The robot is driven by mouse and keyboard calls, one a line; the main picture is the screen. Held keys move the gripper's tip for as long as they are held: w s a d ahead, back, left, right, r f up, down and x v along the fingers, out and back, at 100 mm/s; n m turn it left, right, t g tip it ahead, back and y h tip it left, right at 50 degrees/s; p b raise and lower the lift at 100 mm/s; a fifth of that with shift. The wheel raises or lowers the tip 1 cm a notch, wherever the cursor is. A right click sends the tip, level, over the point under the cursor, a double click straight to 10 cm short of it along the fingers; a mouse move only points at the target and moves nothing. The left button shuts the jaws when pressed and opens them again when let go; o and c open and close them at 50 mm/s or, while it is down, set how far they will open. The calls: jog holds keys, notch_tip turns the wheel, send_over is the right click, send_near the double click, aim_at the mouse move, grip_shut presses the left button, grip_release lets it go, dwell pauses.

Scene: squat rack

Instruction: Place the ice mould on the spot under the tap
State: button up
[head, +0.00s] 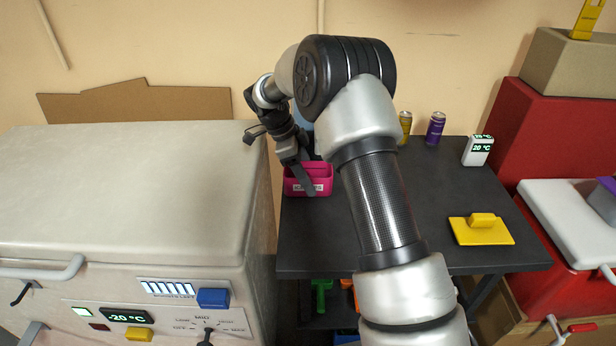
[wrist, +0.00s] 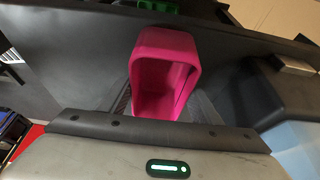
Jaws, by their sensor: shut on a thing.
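The pink ice mould (head: 308,188), an open box with a small white label on its front, is at the left part of the dark table. My gripper (head: 304,178) reaches down over it from behind and is shut on it. In the wrist view the mould (wrist: 164,45) sits between my fingers (wrist: 163,103), with its hollow inside showing. I cannot tell whether its base touches the table. No tap is clearly visible; a light blue thing behind my arm is mostly hidden, and the spot cannot be made out.
The dark table (head: 430,240) holds a yellow handled plate (head: 482,230), a white 20 °C display (head: 478,150), a purple can (head: 435,128) and a yellow can (head: 405,124). A big pale freezer chest (head: 120,190) stands close on the left. Red and white coolers stand right.

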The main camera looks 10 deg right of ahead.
jog(key=shift+f, duration=0.15)
jog(key=o, duration=1.2)
